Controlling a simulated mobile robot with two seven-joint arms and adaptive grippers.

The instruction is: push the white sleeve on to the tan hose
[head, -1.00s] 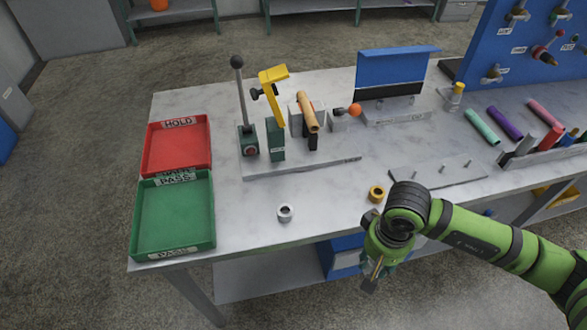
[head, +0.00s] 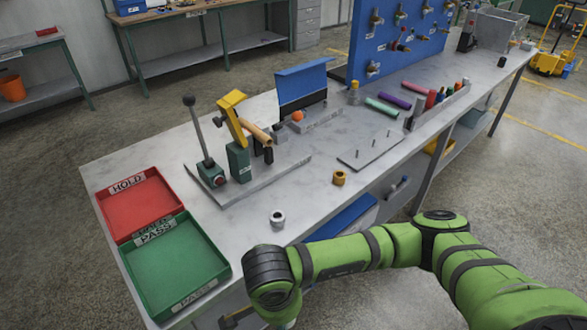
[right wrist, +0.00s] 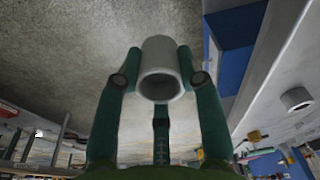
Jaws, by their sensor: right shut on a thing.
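The tan hose (head: 257,132) is a short tube held at a slant in the fixture beside the yellow lever on the bench. In the right wrist view, my right gripper (right wrist: 160,76) is shut on a pale grey-white sleeve (right wrist: 158,54), whose open end faces the camera. In the head view my right wrist is low at the bench's front edge, and the sleeve in the gripper cannot be made out there. The sleeve is well apart from the tan hose. My left gripper is in no view.
A white-grey ring (head: 277,219) and a yellow ring (head: 339,178) stand near the bench's front edge. A red tray (head: 143,199) and a green tray (head: 176,268) are at the left. The upright black-knobbed lever (head: 197,132) stands left of the hose. A pegged plate (head: 372,149) lies to the right.

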